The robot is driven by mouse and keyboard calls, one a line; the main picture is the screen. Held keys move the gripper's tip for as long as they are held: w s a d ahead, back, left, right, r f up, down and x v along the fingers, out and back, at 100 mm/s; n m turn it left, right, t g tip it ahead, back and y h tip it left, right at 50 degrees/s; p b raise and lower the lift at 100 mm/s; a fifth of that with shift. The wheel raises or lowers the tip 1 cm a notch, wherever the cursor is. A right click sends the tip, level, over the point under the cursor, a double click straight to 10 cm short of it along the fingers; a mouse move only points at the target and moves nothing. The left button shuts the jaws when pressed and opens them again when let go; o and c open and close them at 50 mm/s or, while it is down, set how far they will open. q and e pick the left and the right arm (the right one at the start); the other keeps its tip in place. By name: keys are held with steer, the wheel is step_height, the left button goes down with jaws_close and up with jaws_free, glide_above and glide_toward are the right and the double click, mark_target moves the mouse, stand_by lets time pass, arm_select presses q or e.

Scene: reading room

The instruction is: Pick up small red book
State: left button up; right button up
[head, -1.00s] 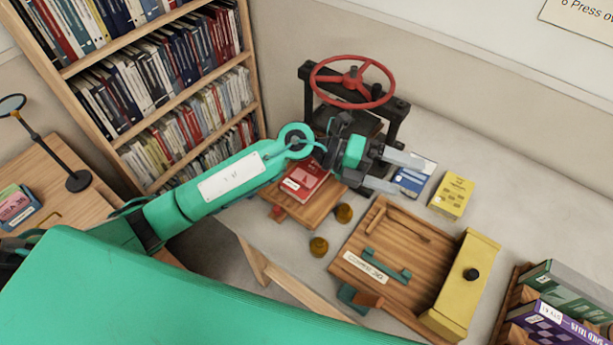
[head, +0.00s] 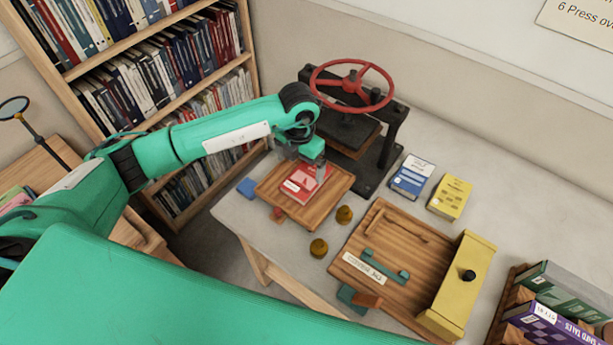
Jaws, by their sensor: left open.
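The small red book (head: 297,187) lies flat on a wooden board (head: 328,197) near the left end of the grey table. My left gripper (head: 307,171) is over the book's far part, pointing down, with its jaws open. The gripper covers part of the book's far end, and I cannot tell whether the fingers touch it. My right gripper is not in view.
A book press with a red wheel (head: 352,82) stands just behind the board. A blue book (head: 412,176) and a yellow book (head: 450,197) lie to its right. Brass knobs (head: 344,214) and a wooden tray (head: 400,242) are in front. A bookcase (head: 160,100) stands left.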

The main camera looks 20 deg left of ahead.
mark_target(301, 182)
arm_select(q)
step_height(301, 182, down, 3)
steer(key=shift+f+p, duration=0.15)
steer(key=shift+p, duration=0.2)
steer(key=shift+f+p, duration=0.4)
steer(key=shift+f, duration=0.05)
steer(key=f+p, duration=0.2)
steer(key=f, duration=0.2)
steer(key=shift+w+f, duration=0.1)
steer(key=shift+w, duration=0.1)
steer(key=shift+f, duration=0.2)
steer(key=c, duration=1.1)
